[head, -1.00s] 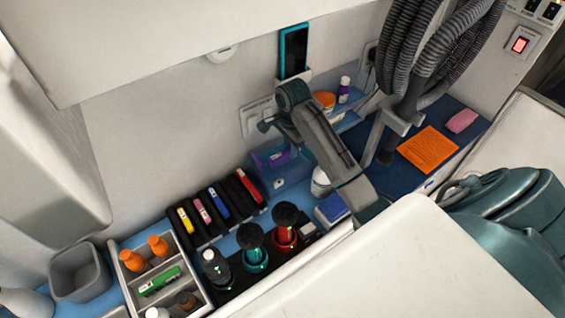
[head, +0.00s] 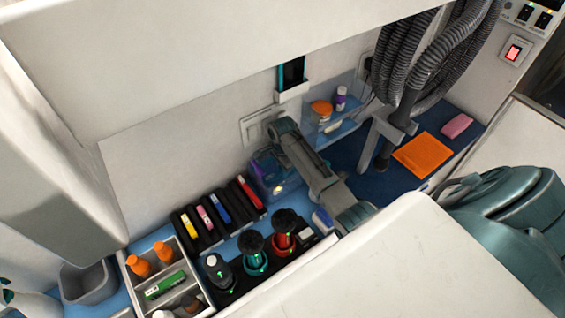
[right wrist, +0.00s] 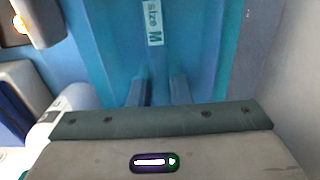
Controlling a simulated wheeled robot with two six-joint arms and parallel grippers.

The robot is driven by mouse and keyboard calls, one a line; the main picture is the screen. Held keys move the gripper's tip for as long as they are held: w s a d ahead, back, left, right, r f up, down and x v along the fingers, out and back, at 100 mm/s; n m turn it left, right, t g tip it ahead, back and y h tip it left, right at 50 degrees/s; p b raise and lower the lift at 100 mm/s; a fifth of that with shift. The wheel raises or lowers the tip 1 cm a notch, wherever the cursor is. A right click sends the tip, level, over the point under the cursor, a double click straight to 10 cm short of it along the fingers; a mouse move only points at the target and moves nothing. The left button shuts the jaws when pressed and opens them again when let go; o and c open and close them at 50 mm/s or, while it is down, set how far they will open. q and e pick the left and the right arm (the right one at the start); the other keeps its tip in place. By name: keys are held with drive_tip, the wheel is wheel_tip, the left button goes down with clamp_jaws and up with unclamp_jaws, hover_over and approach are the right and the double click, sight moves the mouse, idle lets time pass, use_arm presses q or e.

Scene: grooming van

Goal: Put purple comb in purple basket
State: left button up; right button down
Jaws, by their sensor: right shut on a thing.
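A see-through blue-purple basket (head: 261,174) stands against the back wall, right of the rack, partly hidden by my right arm. Something purple shows inside it, too small to name. My right gripper (head: 275,136) is over the basket's right side in the head view. I cannot clearly make out a purple comb. My left gripper is not in view.
A black rack (head: 218,213) of coloured items and several brushes and bottles (head: 283,240) stand left of my arm. A divided tray (head: 128,268) is at the lower left. A second clear bin (head: 345,128) and an orange sheet (head: 422,155) lie to the right.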

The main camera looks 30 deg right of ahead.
drive_tip(key=shift+f, duration=0.1)
drive_tip(key=c, duration=1.3)
unclamp_jaws()
drive_tip(key=shift+f, duration=0.1)
drive_tip(key=shift+c, duration=0.2)
wheel_tip(320, 180, up, 12)
drive_tip(key=b, duration=0.4)
